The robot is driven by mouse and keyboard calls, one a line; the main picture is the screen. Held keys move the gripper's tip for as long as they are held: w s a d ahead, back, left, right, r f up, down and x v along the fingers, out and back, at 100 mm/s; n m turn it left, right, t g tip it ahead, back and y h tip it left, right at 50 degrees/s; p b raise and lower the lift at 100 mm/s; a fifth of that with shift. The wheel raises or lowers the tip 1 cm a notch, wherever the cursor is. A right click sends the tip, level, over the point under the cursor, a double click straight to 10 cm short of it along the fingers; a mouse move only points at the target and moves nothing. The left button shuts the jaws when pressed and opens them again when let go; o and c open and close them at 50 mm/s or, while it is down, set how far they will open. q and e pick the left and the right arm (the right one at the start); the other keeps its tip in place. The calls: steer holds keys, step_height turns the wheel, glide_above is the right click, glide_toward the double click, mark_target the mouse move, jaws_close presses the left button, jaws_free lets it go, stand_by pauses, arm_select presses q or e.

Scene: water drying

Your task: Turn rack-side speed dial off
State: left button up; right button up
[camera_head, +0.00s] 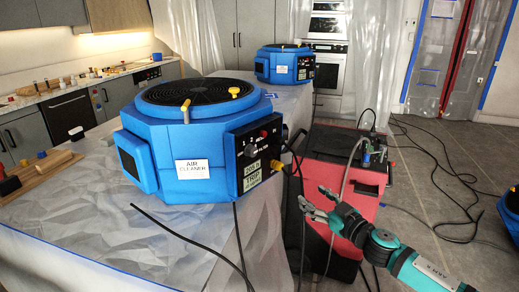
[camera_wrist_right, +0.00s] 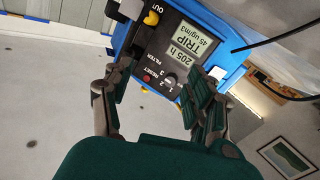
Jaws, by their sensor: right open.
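The nearer blue air cleaner (camera_head: 190,150) stands on the sheeted counter, its black control panel (camera_head: 238,147) facing right. The panel has a grey dial (camera_head: 251,150) and a lit display (camera_head: 252,176). In the right wrist view the dial (camera_wrist_right: 168,79) is beside the marks 1, 2 and 3, and the display (camera_wrist_right: 190,45) reads "205 h TRIP 45 ug/m3". My right gripper (camera_head: 314,203) is open and empty, to the right of the panel and apart from it. In its wrist view the fingers (camera_wrist_right: 158,100) frame the dial. The dial's exact setting is hard to read. My left gripper is not seen.
A red case (camera_head: 345,160) with hoses and cables stands beyond my right gripper. A second blue air cleaner (camera_head: 285,65) is farther back. Black cables (camera_head: 190,240) hang by the counter. Open floor lies at the right, with loose cables on it.

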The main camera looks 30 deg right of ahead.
step_height(320, 180, up, 8)
steer(key=w+a+n+y, duration=0.2)
steer(key=a+n+y, duration=0.1)
steer(key=n+y, duration=0.15)
steer(key=y, duration=0.1)
glide_toward(254, 152)
steer(key=shift+m, duration=0.35)
steer(key=p+x, duration=0.2)
steer(key=x, duration=0.5)
steer(key=shift+w+r+p, duration=0.1)
steer(key=shift+w+p, duration=0.05)
steer(key=shift+p, duration=0.2)
steer(key=shift+x, duration=0.75)
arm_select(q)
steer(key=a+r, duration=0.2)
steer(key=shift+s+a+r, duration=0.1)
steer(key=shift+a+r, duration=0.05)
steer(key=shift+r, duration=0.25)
arm_select(e)
steer(key=c, duration=1.1)
